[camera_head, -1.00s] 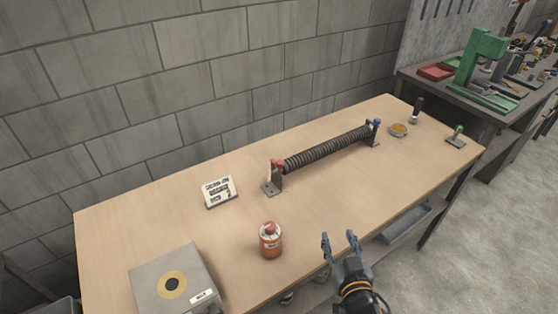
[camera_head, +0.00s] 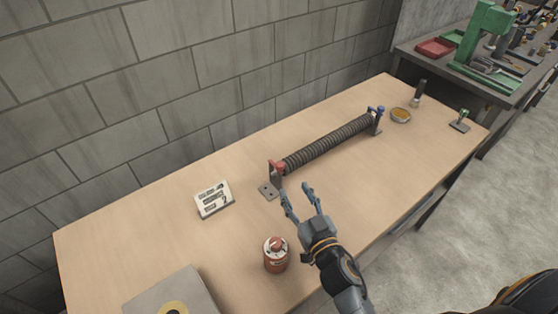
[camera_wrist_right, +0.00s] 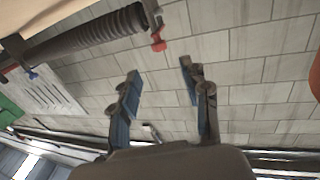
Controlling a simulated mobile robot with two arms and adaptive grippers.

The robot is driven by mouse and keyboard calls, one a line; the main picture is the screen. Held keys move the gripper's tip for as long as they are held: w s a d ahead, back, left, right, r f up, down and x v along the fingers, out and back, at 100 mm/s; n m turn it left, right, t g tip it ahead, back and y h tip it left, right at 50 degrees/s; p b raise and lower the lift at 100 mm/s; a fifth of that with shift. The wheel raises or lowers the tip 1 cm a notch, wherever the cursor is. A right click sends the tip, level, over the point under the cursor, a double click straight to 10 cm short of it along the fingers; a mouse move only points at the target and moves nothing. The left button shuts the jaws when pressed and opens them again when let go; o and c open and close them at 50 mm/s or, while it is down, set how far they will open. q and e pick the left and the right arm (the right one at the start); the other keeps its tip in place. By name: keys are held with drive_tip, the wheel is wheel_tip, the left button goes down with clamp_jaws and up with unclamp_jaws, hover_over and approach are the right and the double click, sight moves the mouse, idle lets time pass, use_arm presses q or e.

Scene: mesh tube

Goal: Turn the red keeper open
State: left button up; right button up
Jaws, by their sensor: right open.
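The red keeper (camera_head: 277,167) sits at the left end of a dark ribbed tube (camera_head: 328,143), on a grey bracket (camera_head: 270,186) standing on the wooden table. In the right wrist view the red keeper (camera_wrist_right: 158,41) shows above the space between the fingers, with the tube (camera_wrist_right: 95,30) running off to its left. A blue part (camera_head: 377,112) is at the tube's far right end. My right gripper (camera_head: 298,187) is open and empty, just to the front right of the red keeper and apart from it. The wrist view shows its two fingers (camera_wrist_right: 160,75) spread. My left gripper is not seen.
A red can (camera_head: 276,255) stands close to the left of my right wrist. A grey box (camera_head: 170,293) is at the front left. A dish (camera_head: 400,115) and small tools are at the right end. The table (camera_head: 390,175) right of my gripper is clear.

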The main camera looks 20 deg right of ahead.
sight(282, 168)
drive_tip(key=w, duration=0.6)
drive_tip(key=shift+a+r+p, duration=0.1)
drive_tip(key=shift+a+p, duration=0.15)
drive_tip(key=shift+p, duration=0.15)
drive_tip(key=w, duration=0.4)
drive_tip(key=shift+w+a, duration=0.2)
drive_tip(key=shift+w, duration=0.4)
drive_tip(key=shift+c, duration=0.7)
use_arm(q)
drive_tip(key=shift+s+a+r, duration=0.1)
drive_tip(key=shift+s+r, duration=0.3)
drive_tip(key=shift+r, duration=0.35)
use_arm(e)
clamp_jaws()
